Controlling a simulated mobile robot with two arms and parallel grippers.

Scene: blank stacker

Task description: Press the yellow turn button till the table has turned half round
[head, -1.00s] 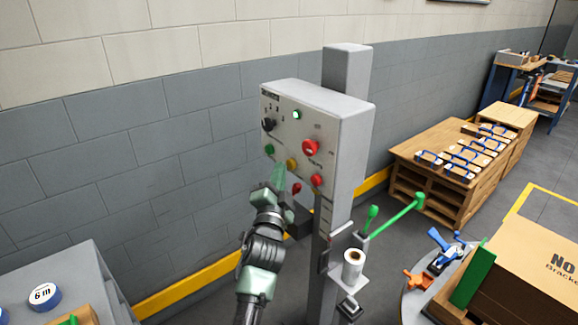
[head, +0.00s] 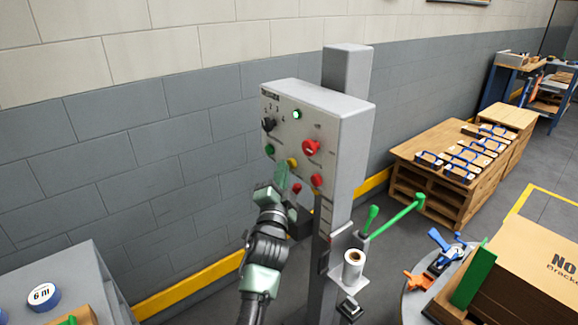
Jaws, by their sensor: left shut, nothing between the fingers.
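The yellow turn button (head: 293,162) sits on the lower part of the grey control panel (head: 340,125), between a green button (head: 269,149) and a red button (head: 317,180). My left gripper (head: 283,170) is shut and empty, with its fingertips at the yellow button's lower left. I cannot tell whether they touch it. My right gripper is not in view.
A grey post (head: 346,65) holds the panel. A red emergency knob (head: 311,147) and a black selector (head: 268,125) are near the yellow button. A paper roll (head: 353,264) and green-handled levers (head: 405,212) stick out at the post's right. A wooden bench (head: 425,180) stands behind.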

